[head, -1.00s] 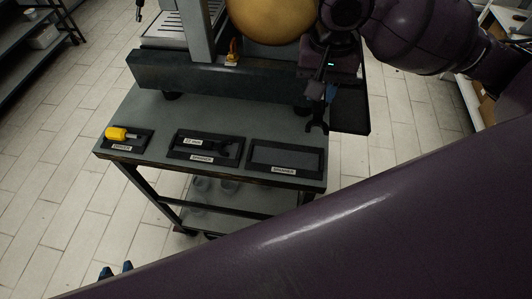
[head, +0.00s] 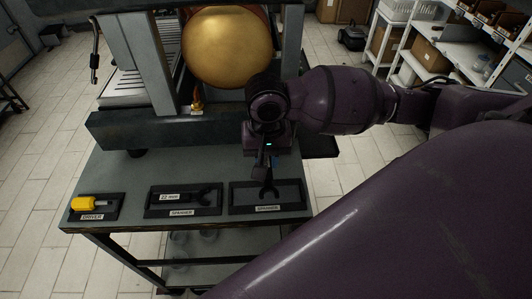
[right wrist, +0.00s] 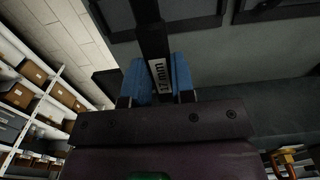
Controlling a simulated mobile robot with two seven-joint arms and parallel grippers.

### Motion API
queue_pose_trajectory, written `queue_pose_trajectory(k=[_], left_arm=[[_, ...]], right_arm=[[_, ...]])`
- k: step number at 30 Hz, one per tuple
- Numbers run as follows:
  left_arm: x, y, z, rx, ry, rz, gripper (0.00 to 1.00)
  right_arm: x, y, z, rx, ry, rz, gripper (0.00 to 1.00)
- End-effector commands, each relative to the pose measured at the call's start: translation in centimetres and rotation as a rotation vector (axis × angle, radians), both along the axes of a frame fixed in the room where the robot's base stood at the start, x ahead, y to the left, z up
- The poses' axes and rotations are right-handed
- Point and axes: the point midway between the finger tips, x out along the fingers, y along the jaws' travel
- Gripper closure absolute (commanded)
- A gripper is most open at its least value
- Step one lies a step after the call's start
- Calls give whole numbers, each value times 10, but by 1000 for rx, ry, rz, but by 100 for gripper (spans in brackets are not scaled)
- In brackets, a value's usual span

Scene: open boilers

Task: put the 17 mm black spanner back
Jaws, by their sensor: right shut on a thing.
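My right gripper (head: 271,160) is shut on the 17 mm black spanner (head: 268,188). The spanner hangs down from the blue fingers with its open jaw lowest. In the right wrist view the spanner (right wrist: 152,38) runs out between the blue fingertips (right wrist: 160,78), and its label reads "17 mm". In the head view the spanner's jaw overlaps the right-hand tray (head: 237,207), labelled as a spanner place, which looks otherwise empty. I cannot tell the exact height between jaw and tray. My left gripper is not in view.
The middle tray (head: 153,208) holds a spanner marked "22 mm" (head: 198,197). The left tray (head: 75,214) holds a yellow-handled driver (head: 86,203). They lie on the grey cart top (head: 130,175). A machine with a golden boiler (head: 226,48) stands close behind.

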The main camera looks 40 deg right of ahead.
Motion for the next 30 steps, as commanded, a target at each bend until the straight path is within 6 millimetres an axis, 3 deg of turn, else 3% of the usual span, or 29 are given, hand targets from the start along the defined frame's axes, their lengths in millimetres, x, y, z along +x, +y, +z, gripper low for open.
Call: queue_pose_trajectory(k=[3,7,16,24,30], left_arm=[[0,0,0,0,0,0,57],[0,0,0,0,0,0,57],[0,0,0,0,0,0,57],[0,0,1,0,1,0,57],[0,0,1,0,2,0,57]], right_arm=[[-1,0,-26,-1,4,-2,100],[-1,0,-46,-1,3,0,100],[0,0,-65,0,1,-1,100],[0,0,-98,0,1,-1,100],[0,0,-100,0,0,0,100]])
